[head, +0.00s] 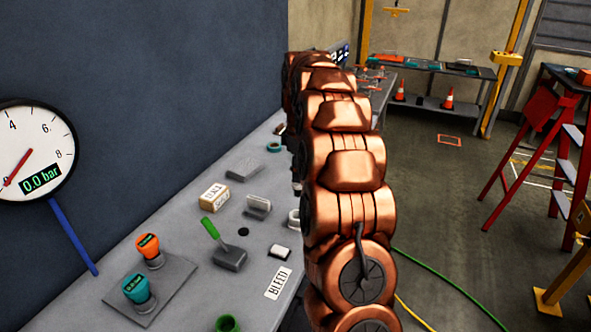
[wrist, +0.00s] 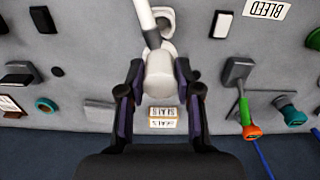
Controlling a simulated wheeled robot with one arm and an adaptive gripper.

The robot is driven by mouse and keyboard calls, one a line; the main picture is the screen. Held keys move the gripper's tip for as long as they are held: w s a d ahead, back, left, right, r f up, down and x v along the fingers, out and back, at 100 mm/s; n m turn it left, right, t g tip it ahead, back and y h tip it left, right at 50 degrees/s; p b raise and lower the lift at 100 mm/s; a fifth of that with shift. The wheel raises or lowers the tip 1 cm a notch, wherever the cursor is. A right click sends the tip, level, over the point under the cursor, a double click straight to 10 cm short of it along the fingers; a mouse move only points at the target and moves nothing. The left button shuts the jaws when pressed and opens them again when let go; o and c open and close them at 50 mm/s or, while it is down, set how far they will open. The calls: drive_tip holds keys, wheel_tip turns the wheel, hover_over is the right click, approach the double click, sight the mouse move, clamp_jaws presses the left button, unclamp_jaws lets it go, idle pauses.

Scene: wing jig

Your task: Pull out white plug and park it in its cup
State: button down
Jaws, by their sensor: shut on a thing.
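In the wrist view, my gripper (wrist: 160,82) has its two dark fingers on either side of a white plug (wrist: 159,74) and is shut on it. The plug has a pale rod (wrist: 146,18) running up and away from it. A white ring-shaped fitting (wrist: 165,20) lies on the grey bench just beyond the plug. I cannot tell whether the plug touches it. In the head view, my copper arm hides the gripper and plug. A white round part (head: 293,218) shows partly beside the arm. I cannot tell which cup belongs to the plug.
The grey bench (head: 190,235) carries a green-handled lever (head: 211,229), a seals box (head: 214,197), a green cup (head: 227,323), a teal ring (head: 274,147), and orange (head: 149,247) and teal (head: 138,289) knobs. The wall gauge (head: 35,152) reads 0.0 bar.

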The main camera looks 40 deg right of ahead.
sight(298, 195)
drive_tip(key=shift+a+f, duration=0.25)
drive_tip(key=shift+f, duration=0.55)
drive_tip(key=shift+f+b, duration=0.4)
drive_tip(key=shift+f, duration=1.15)
drive_tip(key=shift+f+b, duration=0.5)
drive_tip(key=shift+f, duration=0.55)
drive_tip(key=shift+d+f+b, duration=0.1)
drive_tip(key=shift+f+b, duration=1.2)
drive_tip(key=shift+f, duration=0.65)
drive_tip(key=c, duration=0.7)
unclamp_jaws()
wheel_tip(298, 195, up, 12)
drive_tip(key=shift+r, duration=0.1)
